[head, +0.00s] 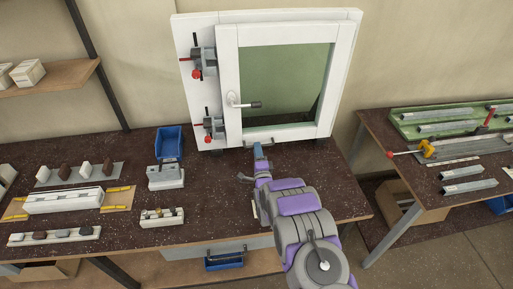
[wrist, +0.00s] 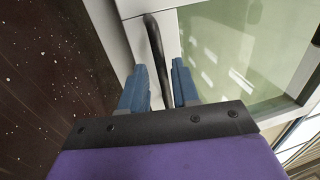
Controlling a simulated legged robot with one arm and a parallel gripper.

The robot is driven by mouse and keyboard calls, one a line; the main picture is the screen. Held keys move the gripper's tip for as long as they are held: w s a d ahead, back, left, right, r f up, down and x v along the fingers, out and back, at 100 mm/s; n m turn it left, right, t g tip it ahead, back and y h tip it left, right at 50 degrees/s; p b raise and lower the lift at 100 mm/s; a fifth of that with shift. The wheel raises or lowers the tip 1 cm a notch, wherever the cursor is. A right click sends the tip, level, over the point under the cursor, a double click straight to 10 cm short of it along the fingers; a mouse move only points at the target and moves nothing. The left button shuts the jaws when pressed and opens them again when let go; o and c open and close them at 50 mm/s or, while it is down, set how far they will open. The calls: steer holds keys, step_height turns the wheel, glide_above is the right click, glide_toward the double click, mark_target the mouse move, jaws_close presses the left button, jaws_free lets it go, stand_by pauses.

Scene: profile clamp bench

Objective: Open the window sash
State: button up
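The window sash (head: 228,70) is a white frame with a green pane, set in a larger white outer frame (head: 188,110) upright at the back of the bench. I cannot tell whether it stands slightly ajar. Its lever handle (head: 255,104) at the left side lies level, grip to the right.
Two red-tipped clamps (head: 205,62) (head: 212,126) grip the frame's left side. A blue bin (head: 169,142) and a grey-white block (head: 165,177) stand left of my arm. Fixtures with small parts cover the bench's left. A second table (head: 395,165) with metal profiles is at right.

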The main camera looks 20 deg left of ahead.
steer(key=shift+x, duration=1.15)
steer(key=shift+c, duration=0.3)
steer(key=shift+f, duration=0.1)
jaws_close()
